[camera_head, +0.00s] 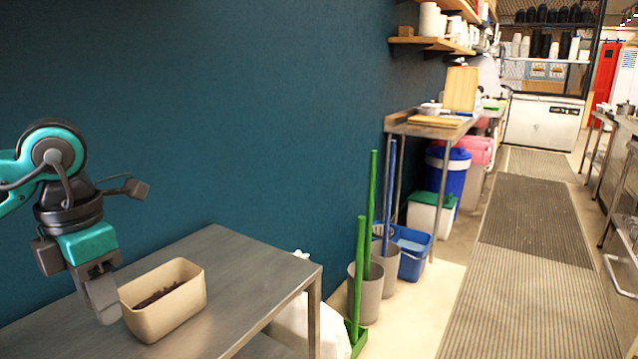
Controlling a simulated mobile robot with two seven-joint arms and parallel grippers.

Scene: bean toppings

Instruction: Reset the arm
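My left arm comes in from the left, and my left gripper (103,298) points down over the metal table. Its fingers are at the left end of a beige rectangular container (176,312) and overlap its edge in the picture; I cannot tell if they touch it. The fingers overlap one another from this side, so their opening is hidden. The container stands upright on the table and has dark beans (160,293) in the bottom. No topping is seen in the fingers. My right gripper is not in view.
The metal table (240,290) is bare right of the container, and a dark teal wall (250,110) rises behind it. Green-handled tools (361,270) and grey bins (366,300) stand past its right edge. An aisle with ribbed mats (530,270) runs along the right.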

